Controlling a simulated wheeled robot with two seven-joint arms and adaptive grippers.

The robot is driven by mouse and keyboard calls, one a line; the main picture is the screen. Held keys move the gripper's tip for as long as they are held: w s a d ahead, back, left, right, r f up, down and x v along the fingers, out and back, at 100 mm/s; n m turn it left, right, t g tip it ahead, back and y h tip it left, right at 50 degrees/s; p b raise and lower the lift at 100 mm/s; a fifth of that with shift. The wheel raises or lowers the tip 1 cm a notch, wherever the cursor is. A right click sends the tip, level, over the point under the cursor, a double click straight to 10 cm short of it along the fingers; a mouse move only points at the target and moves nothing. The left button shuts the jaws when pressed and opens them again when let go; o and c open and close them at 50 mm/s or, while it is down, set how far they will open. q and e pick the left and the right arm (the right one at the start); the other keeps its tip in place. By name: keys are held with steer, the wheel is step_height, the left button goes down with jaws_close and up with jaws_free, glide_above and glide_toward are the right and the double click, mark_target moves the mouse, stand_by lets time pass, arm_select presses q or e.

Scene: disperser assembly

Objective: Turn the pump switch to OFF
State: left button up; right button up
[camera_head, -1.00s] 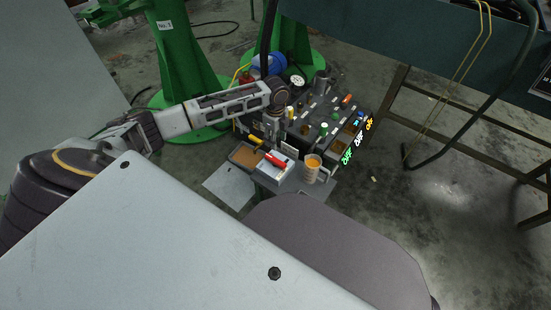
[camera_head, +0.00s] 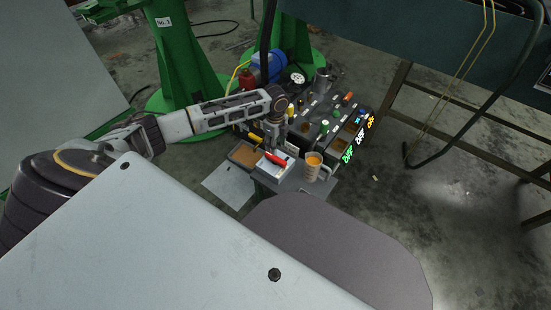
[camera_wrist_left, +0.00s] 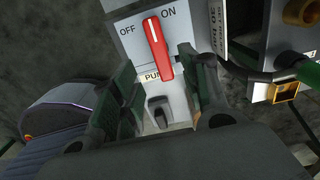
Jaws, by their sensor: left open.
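The pump switch is a red handle (camera_wrist_left: 158,50) on a light panel (camera_wrist_left: 132,48) marked OFF and ON in the left wrist view. The handle's upper end lies between the two labels. In the head view the red handle (camera_head: 276,161) sits on a small white box (camera_head: 269,169). My left gripper (camera_wrist_left: 160,88) is open, one finger on each side of the handle's lower end, with gaps visible. In the head view the left gripper (camera_head: 273,142) is just behind the handle. My right gripper is not in view.
An orange cup (camera_head: 313,166) stands right of the switch box. Behind it is a dark control box (camera_head: 322,113) with several knobs and glowing OFF signs. Green stands (camera_head: 185,50) rise at the back left. A blue motor (camera_head: 268,65) is behind the control box.

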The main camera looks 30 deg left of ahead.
mark_target(276, 157)
arm_select(q)
steer(key=shift+f+b, duration=1.95)
steer(key=shift+f, duration=2.55)
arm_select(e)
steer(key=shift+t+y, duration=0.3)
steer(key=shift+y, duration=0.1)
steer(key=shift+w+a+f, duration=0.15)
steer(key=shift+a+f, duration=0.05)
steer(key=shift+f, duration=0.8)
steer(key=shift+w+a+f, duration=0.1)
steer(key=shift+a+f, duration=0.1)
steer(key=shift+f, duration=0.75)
arm_select(q)
steer(key=shift+c, duration=0.3)
jaws_close()
